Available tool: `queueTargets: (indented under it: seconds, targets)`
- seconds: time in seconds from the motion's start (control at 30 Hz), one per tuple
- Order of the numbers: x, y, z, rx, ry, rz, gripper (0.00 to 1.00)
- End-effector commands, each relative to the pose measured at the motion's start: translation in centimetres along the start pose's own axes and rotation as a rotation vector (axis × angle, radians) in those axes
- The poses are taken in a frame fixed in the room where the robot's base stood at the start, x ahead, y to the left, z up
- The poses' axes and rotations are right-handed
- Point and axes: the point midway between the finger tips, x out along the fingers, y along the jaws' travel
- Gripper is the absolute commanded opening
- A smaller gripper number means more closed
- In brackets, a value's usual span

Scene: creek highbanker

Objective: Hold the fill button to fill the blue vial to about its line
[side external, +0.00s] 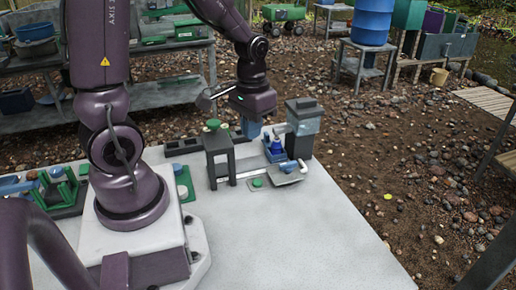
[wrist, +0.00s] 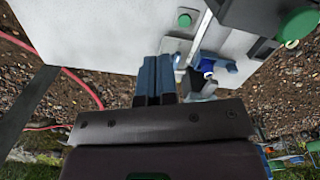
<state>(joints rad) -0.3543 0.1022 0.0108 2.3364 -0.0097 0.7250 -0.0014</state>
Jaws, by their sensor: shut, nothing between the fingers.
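My gripper (side external: 251,136) is shut and empty, raised above the white table just behind the dispenser stand. In the wrist view its two blue-grey fingers (wrist: 156,62) lie side by side. The blue vial (side external: 276,147) stands beside the grey dispenser (side external: 300,125), to the right of my gripper; it also shows in the wrist view (wrist: 207,65). Its line and liquid level are too small to tell. A small green button (side external: 257,183) sits on a pad at the front, and shows in the wrist view (wrist: 184,20). My gripper is apart from vial and button.
A dark stand (side external: 219,158) with a green knob (side external: 213,124) on top stands left of the vial. A grey plate (side external: 287,174) lies in front of the dispenser. Green and blue parts lie at the table's left. The front right of the table (side external: 310,235) is clear.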

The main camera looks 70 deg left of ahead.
Motion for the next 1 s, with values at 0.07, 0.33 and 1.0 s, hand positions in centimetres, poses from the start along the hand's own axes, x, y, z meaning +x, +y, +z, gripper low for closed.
queueTargets:
  seconds: [0.07, 0.33, 1.0]
  targets:
    - [3.3, -1.5, -0.9, -0.057, -0.056, 0.001, 0.00]
    - [10.2, -4.2, -3.4, -0.150, -0.074, 0.002, 0.00]
    - [15.2, -4.4, -5.6, -0.149, 0.018, -0.003, 0.00]
